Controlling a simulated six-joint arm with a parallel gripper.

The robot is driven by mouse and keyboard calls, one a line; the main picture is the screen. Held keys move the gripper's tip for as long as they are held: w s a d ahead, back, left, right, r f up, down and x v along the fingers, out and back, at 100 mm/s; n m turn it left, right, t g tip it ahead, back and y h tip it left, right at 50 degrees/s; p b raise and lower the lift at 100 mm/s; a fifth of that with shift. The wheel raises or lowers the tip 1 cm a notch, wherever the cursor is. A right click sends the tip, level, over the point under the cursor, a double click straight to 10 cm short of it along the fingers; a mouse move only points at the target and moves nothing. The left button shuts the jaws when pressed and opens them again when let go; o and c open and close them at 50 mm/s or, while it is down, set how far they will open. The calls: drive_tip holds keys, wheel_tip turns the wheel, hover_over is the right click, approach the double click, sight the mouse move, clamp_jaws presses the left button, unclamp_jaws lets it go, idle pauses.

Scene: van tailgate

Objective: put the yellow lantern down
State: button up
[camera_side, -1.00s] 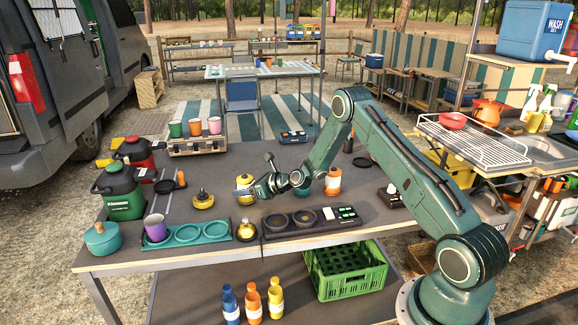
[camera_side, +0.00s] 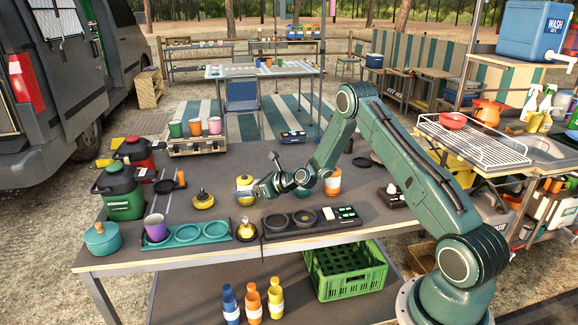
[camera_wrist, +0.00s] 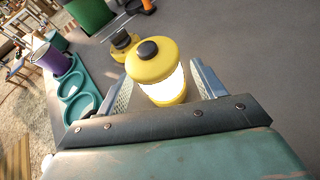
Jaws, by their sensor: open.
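The yellow lantern (camera_side: 243,183) stands upright on the grey table in the side view, with a dark cap and a white band. In the wrist view the lantern (camera_wrist: 154,68) shows its yellow top, black knob and bright glowing middle. My gripper (camera_side: 260,189) is at the lantern's right side, low over the table. In the wrist view its two fingers (camera_wrist: 160,88) are spread, one on each side of the lantern. Whether either finger touches it cannot be told. The lantern's lower part is partly hidden by my gripper in the side view.
A squat yellow-and-black item (camera_side: 203,201) stands left of the lantern. A teal tray (camera_side: 188,234) holding a purple cup (camera_side: 155,228) and a black tray (camera_side: 310,221) lie along the front edge. An orange-and-white container (camera_side: 333,181) stands behind my wrist. The table behind is mostly clear.

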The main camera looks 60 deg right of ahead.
drive_tip(key=v, duration=1)
drive_tip(key=shift+s, duration=0.15)
idle(0.4)
drive_tip(key=s+a+r+n+g, duration=0.3)
drive_tip(key=s+a+r+n, duration=0.2)
drive_tip(key=a+r+n, duration=0.4)
drive_tip(key=s+a+r+n+g, duration=0.2)
drive_tip(key=s+a+r+n, duration=0.2)
drive_tip(key=a+r+n, duration=0.5)
drive_tip(key=s+r+n+g+h, duration=0.1)
drive_tip(key=s+r+n, duration=0.1)
drive_tip(key=s+n, duration=0.6)
drive_tip(key=s+a+r+n+g+h, duration=0.1)
drive_tip(key=s+n, duration=0.7)
drive_tip(key=s, duration=0.8)
drive_tip(key=shift+s+a+r+n+g+h, duration=0.3)
drive_tip(key=shift+a+r+n, duration=0.1)
drive_tip(key=shift+r, duration=0.45)
